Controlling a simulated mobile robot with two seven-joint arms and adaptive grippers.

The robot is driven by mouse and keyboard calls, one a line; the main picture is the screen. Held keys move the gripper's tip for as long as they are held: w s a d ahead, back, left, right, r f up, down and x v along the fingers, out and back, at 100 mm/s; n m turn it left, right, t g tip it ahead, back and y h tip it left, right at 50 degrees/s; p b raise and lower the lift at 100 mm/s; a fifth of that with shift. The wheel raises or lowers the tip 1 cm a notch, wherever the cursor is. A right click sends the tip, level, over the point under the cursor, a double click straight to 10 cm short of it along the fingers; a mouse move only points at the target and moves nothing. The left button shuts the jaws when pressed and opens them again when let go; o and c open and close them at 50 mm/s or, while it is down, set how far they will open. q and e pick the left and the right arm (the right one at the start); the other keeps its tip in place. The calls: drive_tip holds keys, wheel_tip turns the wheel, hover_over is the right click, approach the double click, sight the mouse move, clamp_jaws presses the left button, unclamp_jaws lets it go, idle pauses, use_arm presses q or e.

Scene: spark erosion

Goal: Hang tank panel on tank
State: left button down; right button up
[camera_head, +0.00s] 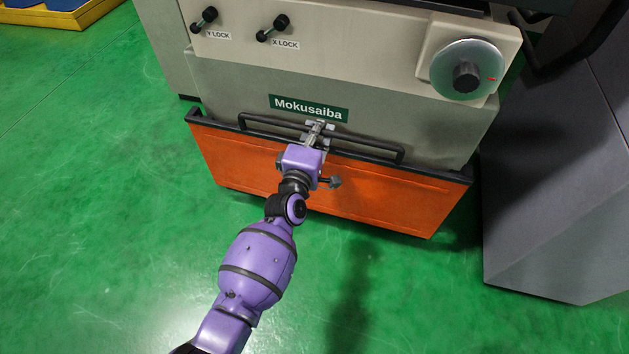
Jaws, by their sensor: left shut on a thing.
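The tank panel (400,197) is an orange plate with a black top rail and a black bar handle (365,147). It stands upright against the lower front of the grey-beige machine tank (400,125), below the green "Mokusaiba" label (308,109). My left gripper (318,132) is shut on the middle of the handle, with its arm reaching up from the bottom of the view. The wrist covers part of the panel's middle. Whether the rail is hooked on the tank or only close to it, I cannot tell. My right gripper is not in view.
Above the tank are the Y lock knob (205,18), the X lock knob (272,28) and a round handwheel (467,70). A grey cabinet (560,190) stands close at the right. The green floor (100,200) is clear at the left and front.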

use_arm(q)
drive_tip(key=shift+r, duration=0.4)
